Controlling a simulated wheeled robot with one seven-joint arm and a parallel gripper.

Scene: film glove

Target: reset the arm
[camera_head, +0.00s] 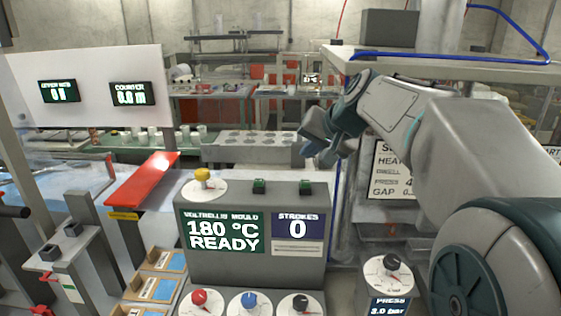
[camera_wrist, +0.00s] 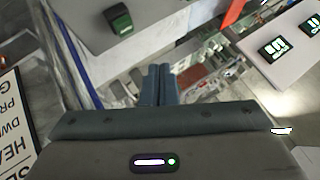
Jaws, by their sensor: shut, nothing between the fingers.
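My arm reaches in from the right in the head view. My gripper (camera_head: 312,146) hangs in the air above and behind the right end of the grey control console (camera_head: 258,270). In the wrist view my gripper (camera_wrist: 159,72) has its two blue-grey fingers pressed together, with nothing between them. The fingers touch nothing that I can see. A green button (camera_wrist: 119,20) on the console shows at the upper left of the wrist view.
The console reads "180 °C READY" and "STROKES 0", with a yellow knob (camera_head: 203,175) on top. A red bar (camera_head: 142,180) juts out at left. A white sign board (camera_head: 90,95) stands behind. A sign (camera_head: 392,170) stands beneath my arm.

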